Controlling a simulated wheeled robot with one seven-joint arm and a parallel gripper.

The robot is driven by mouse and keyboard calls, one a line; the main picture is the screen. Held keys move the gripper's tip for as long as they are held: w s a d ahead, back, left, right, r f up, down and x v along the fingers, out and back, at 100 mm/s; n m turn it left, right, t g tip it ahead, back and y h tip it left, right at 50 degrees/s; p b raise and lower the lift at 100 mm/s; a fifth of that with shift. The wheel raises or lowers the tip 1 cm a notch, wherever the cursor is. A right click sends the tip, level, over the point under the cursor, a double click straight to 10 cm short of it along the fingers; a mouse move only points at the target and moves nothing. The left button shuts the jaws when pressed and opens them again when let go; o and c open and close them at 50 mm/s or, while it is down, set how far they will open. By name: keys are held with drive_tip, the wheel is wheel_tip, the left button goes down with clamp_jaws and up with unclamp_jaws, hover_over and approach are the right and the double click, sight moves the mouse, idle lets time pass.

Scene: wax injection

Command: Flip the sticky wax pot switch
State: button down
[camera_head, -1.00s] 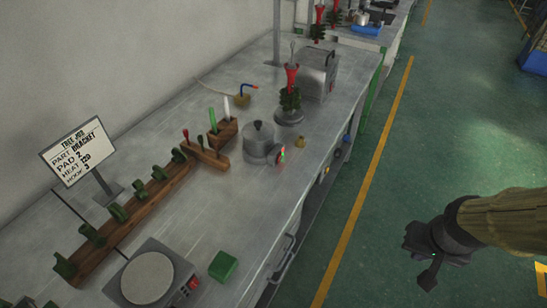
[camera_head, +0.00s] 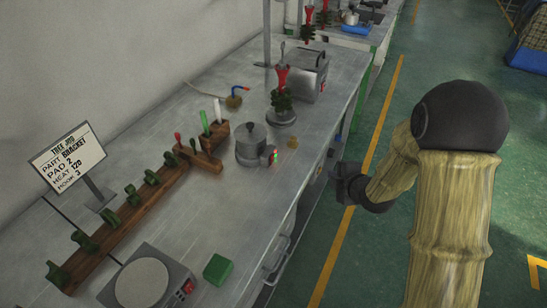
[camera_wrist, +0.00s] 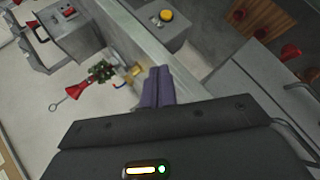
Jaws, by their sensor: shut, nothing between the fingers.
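The sticky wax pot (camera_head: 250,150) is a lidded grey metal pot on the bench in the head view. A small control with red and green spots (camera_head: 272,156) sits on its right side, toward the bench's front edge. My gripper (camera_head: 342,178) is beyond that front edge, to the right of the pot and apart from it. In the wrist view its dark fingers (camera_wrist: 158,88) are together with nothing between them. I cannot make out the pot in the wrist view.
A green wax tree with a red top (camera_head: 282,92) stands on a base behind the pot. A small brass piece (camera_head: 292,142) lies right of the pot. A wooden rack (camera_head: 120,225), a scale (camera_head: 147,284) and a green block (camera_head: 218,269) are nearer. The floor right is open.

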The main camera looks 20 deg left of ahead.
sight(282, 171)
drive_tip(key=s+a+f+n+y, duration=0.1)
drive_tip(key=a+n+y, duration=0.2)
drive_tip(key=a+n, duration=0.2)
drive_tip(key=shift+a+f+g, duration=0.3)
drive_tip(key=shift+a+f, duration=0.05)
drive_tip(key=shift+a, duration=0.4)
drive_tip(key=shift+w+a+r+p, duration=0.15)
drive_tip(key=shift+a+p, duration=0.3)
drive_tip(key=shift+a, duration=0.45)
drive_tip(key=a, duration=0.3)
drive_tip(key=a+p, duration=0.1)
drive_tip(key=a, duration=0.1)
drive_tip(key=shift+w+a+r, duration=0.2)
drive_tip(key=shift+a+r, duration=0.05)
drive_tip(key=shift+a, duration=0.1)
drive_tip(key=shift+a+r, duration=0.15)
drive_tip(key=shift+a, duration=0.45)
drive_tip(key=shift+a, duration=0.1)
drive_tip(key=shift+a+b, duration=0.3)
drive_tip(key=shift+b, duration=0.15)
